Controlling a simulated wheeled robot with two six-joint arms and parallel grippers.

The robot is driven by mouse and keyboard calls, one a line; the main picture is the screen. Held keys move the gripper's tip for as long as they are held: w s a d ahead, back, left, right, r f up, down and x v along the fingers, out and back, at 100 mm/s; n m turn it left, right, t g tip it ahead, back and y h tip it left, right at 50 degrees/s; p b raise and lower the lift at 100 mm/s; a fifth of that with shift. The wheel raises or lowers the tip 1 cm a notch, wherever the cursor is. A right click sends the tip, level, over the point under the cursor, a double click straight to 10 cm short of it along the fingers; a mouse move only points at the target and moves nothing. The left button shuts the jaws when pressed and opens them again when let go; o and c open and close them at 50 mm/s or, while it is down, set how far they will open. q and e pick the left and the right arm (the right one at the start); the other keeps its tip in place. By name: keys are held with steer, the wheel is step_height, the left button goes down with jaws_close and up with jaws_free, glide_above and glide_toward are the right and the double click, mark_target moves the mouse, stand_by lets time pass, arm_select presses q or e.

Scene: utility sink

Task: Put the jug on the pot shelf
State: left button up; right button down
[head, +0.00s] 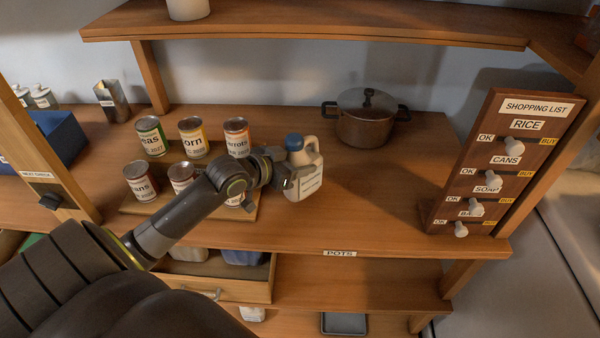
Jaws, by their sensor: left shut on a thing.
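The jug (308,178) is cream-white with a blue cap, a handle on its right side and a label on its front. My left gripper (288,178) is shut on the jug from its left side, and the jug looks upright. The jug is over the wooden shelf whose front edge bears a "POTS" label (340,253). I cannot tell whether its base touches the shelf (370,215). A lidded pot (365,128) stands farther back on the same shelf. My right gripper is not in view.
Several cans (193,138) stand on a board left of the jug. A shopping list board (505,150) with knobs stands at the right. An open drawer (225,285) is below. The shelf between the jug and the board is clear. An upper shelf (300,28) overhangs the back.

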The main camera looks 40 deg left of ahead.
arm_select(q)
step_height(320, 180, down, 3)
steer(key=shift+f, duration=0.2)
steer(key=shift+f, duration=0.1)
steer(key=shift+f, duration=0.1)
steer(key=o, duration=1.6)
steer(key=shift+s, duration=0.1)
steer(key=shift+c, duration=0.2)
